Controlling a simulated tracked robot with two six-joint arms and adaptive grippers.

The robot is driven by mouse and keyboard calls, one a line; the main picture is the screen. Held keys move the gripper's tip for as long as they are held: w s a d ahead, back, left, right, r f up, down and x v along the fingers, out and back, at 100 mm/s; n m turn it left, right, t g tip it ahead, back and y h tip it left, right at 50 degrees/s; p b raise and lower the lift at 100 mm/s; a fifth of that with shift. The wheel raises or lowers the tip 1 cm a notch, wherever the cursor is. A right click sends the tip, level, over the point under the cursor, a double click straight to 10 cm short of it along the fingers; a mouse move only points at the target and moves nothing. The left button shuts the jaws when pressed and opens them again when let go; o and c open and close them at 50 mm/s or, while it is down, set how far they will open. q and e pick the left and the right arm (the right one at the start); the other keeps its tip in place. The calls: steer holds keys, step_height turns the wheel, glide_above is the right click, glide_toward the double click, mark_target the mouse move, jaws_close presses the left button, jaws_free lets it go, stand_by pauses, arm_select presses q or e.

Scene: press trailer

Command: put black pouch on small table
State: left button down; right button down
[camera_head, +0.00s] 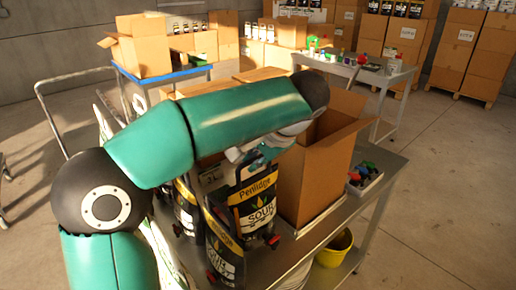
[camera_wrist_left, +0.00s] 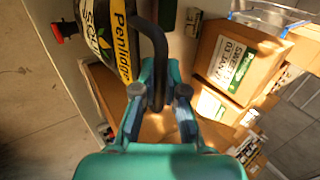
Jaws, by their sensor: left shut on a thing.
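My left gripper (camera_head: 258,160) is shut on the black handle of a black pouch (camera_head: 257,208) with a yellow band. In the left wrist view the handle sits between the fingertips (camera_wrist_left: 160,95), and the pouch (camera_wrist_left: 110,40) hangs beyond them. The held pouch is upright, in front of the open carton; whether its bottom touches anything is hidden. Other similar pouches (camera_head: 222,245) stand on the metal table (camera_head: 385,172) beside it. A second metal table (camera_head: 370,74) with small items stands farther back; which table is the small one is unclear. My right gripper is not in view.
An open cardboard box (camera_head: 306,175) stands on the near table, right of the held pouch. A tray of colored caps (camera_head: 364,180) lies farther right. A yellow bucket (camera_head: 334,248) is low beneath the edge. Open floor (camera_head: 455,190) lies at right.

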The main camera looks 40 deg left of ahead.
mark_target(254, 176)
arm_select(q)
steer(key=shift+f, duration=2.05)
steer(key=c, duration=1.2)
jaws_free()
steer(key=shift+f, duration=0.1)
steer(key=v, duration=1.2)
